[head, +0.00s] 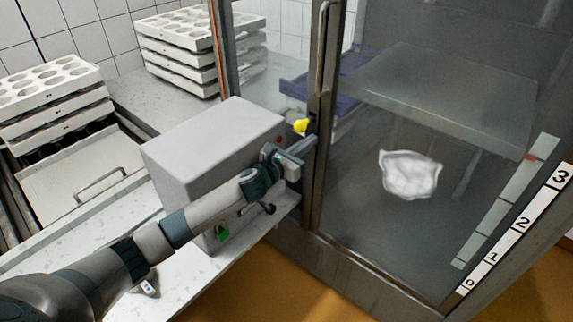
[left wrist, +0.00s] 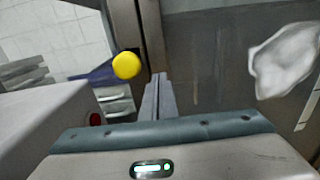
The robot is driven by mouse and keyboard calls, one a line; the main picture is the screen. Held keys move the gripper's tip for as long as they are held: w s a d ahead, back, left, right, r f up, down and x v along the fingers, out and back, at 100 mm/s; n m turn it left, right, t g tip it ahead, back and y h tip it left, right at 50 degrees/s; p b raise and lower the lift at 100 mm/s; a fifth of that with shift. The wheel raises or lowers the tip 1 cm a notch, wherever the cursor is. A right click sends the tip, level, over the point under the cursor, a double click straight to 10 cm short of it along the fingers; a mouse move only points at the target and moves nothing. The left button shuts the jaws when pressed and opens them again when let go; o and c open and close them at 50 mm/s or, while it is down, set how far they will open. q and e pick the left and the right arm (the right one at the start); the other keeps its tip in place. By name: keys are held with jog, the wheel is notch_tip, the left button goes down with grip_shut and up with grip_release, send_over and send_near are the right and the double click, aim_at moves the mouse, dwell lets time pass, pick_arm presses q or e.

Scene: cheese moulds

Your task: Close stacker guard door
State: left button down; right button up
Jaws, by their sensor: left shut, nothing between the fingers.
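The stacker guard door (head: 430,230) is a large clear pane in a dark metal frame, on the right in the head view. A vertical bar handle (head: 322,50) runs along its left upright. I cannot tell whether the door is fully shut. My left gripper (head: 304,147) is shut and empty, its fingertips close beside that upright, just below a yellow knob (head: 301,126). Whether they touch the frame I cannot tell. In the left wrist view the closed fingers (left wrist: 159,92) point at the frame, with the yellow knob (left wrist: 126,65) up and left. My right gripper is not in view.
A grey box (head: 210,150) stands on the bench directly behind my left forearm. Stacks of white moulds (head: 180,45) stand at the back and left (head: 50,95). A crumpled white patch (head: 409,175) shows at the pane. A numbered scale (head: 522,222) runs at the right.

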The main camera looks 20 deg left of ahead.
pick_arm(q)
jog(key=b+v, duration=0.3)
jog(key=v, duration=0.7)
jog(key=shift+d, duration=0.25)
jog(key=shift+f, duration=0.25)
